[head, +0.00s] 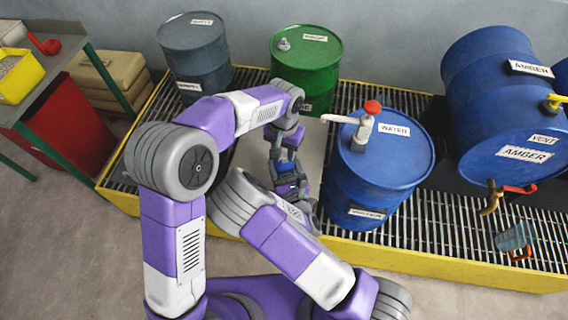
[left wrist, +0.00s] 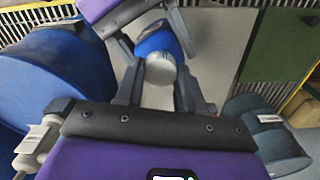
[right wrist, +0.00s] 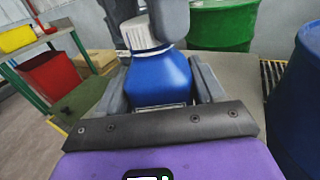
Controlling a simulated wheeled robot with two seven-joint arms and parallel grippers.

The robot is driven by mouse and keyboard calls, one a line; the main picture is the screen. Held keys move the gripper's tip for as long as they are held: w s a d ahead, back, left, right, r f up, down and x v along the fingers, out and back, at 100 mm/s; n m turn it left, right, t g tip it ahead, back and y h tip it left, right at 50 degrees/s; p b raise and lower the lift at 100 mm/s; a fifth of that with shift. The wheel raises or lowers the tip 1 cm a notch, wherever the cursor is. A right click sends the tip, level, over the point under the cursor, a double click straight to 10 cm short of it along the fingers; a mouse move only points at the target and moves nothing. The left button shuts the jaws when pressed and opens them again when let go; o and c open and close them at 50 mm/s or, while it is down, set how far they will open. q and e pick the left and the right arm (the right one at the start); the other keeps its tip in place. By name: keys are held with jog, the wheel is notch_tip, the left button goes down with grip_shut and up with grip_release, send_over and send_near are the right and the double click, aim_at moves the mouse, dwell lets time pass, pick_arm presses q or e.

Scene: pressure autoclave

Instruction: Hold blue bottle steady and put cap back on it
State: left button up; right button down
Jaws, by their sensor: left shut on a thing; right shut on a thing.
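The blue bottle (right wrist: 160,80) stands between the fingers of my right gripper (right wrist: 160,92) in the right wrist view; that gripper is shut on its body. The white ribbed cap (right wrist: 140,32) is at the top of the bottle, looking slightly tilted. My left gripper's dark fingers reach down around the cap. In the left wrist view my left gripper (left wrist: 157,85) is shut on the cap (left wrist: 160,68), with the blue bottle (left wrist: 158,42) just beyond it. I cannot tell whether the cap is fully seated on the neck. In the head view my arms largely hide both bottle and cap.
A blue WATER drum (head: 378,165) with a red-topped tap stands close on the right. A green drum (head: 306,65) and a grey-blue drum (head: 195,55) stand behind. A large blue AMBER drum (head: 500,95) lies far right. The yellow-edged grating (head: 450,225) lies underneath.

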pick_arm(q)
jog(key=shift+m, duration=0.4)
jog(key=o, duration=1.2)
jog(key=shift+o, duration=0.2)
notch_tip(320, 180, up, 12)
